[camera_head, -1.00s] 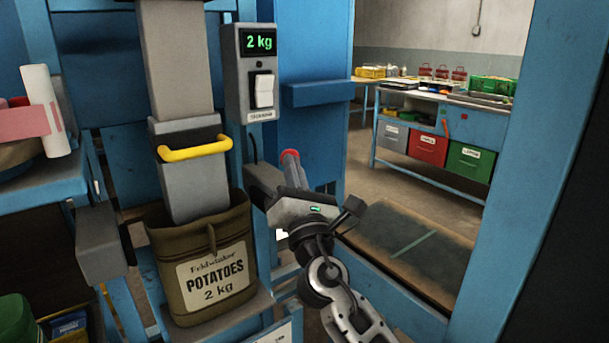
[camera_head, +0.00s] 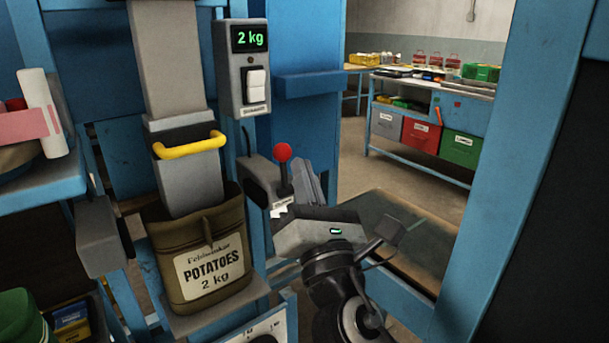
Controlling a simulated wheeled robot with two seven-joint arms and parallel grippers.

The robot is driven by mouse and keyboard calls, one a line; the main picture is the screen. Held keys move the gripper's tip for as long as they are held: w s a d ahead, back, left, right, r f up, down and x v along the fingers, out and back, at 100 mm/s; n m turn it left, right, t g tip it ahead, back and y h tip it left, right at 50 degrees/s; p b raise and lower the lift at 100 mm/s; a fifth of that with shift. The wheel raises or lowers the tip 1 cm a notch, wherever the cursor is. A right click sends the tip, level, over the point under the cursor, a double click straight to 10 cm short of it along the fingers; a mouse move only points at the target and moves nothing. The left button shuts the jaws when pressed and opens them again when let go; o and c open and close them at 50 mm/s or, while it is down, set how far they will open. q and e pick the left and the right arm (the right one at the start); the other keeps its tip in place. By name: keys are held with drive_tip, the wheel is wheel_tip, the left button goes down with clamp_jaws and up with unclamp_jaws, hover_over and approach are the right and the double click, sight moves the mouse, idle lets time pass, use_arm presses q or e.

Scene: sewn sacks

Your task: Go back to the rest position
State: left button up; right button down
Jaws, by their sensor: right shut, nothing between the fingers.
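My right gripper (camera_head: 309,183) is shut and empty. Its arm comes up from the lower right, and its fingers are just right of a lever with a red ball knob (camera_head: 283,152). I cannot tell whether they touch the lever. The brown potato sack (camera_head: 235,233), labelled 2 kg, stands upright under the grey chute (camera_head: 192,180) with the yellow handle (camera_head: 190,146), left of the gripper. My left gripper is not in view.
A grey box with a switch and a "2 kg" display (camera_head: 250,39) hangs above the lever. Blue frame posts (camera_head: 500,170) stand at right. A bench (camera_head: 465,113) with coloured bins is farther back. A shelf (camera_head: 40,190) with goods is at left.

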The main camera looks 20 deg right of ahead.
wheel_tip(320, 180, down, 21)
drive_tip(key=s+m+g+y, duration=0.1)
drive_tip(key=m+g+y, duration=0.2)
drive_tip(key=m+g, duration=0.55)
drive_tip(key=s+a+f+m+g+y, duration=0.1)
drive_tip(key=s+f+m+g, duration=0.1)
drive_tip(key=s+f+m, duration=0.5)
drive_tip(key=s+a+f+m+g+y, duration=0.1)
drive_tip(key=s+f+m+g, duration=0.2)
drive_tip(key=s+f+m, duration=0.5)
wheel_tip(320, 180, down, 5)
drive_tip(key=m, duration=0.2)
drive_tip(key=shift+f+m, duration=0.15)
drive_tip(key=shift+m, duration=0.2)
